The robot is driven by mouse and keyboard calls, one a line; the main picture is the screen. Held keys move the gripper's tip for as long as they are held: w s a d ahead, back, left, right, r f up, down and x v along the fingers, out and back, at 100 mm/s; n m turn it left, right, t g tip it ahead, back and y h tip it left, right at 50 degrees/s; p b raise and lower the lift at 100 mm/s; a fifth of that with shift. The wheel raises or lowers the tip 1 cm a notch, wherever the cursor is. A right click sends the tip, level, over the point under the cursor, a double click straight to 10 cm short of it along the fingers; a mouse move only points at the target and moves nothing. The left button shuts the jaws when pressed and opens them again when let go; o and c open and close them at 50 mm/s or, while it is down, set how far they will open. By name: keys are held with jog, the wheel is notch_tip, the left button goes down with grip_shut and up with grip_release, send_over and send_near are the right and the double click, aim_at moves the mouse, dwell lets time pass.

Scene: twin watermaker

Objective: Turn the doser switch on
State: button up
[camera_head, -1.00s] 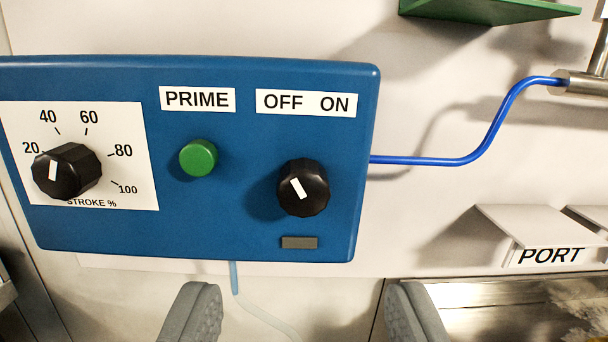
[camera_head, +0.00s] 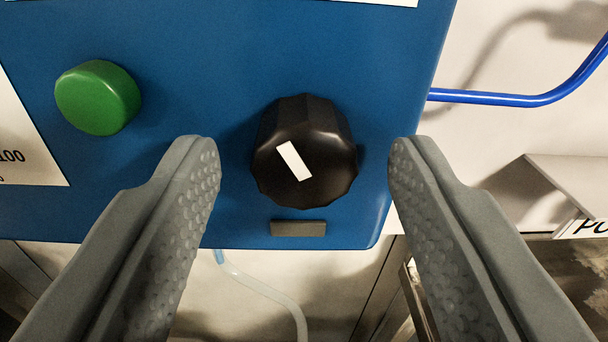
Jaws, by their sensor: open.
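The doser switch (camera_head: 325,180) is a black ribbed knob on the blue doser panel (camera_head: 215,60). Its white pointer mark tilts to the upper left, the side where the OFF label stood in the earlier view. The OFF/ON label is now out of view except for a thin white strip at the top edge. My gripper (camera_head: 302,150) is open, with one grey finger to the left of the knob and the other to its right. Both fingers show gaps to the knob, and I cannot tell how far their tips are from the panel.
A green button (camera_head: 98,97) sits on the panel left of my left finger. A small grey rectangle (camera_head: 298,228) lies below the knob. A blue tube (camera_head: 510,98) runs off right of the panel. A grey shelf (camera_head: 575,180) is at the right, and a pale hose (camera_head: 265,285) hangs below.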

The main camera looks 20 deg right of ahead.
jog(key=c, duration=1)
jog(key=m, duration=0.5)
jog(key=shift+m, duration=0.4)
jog(key=m, duration=0.5)
jog(key=shift+m, duration=0.4)
jog(key=o, duration=1)
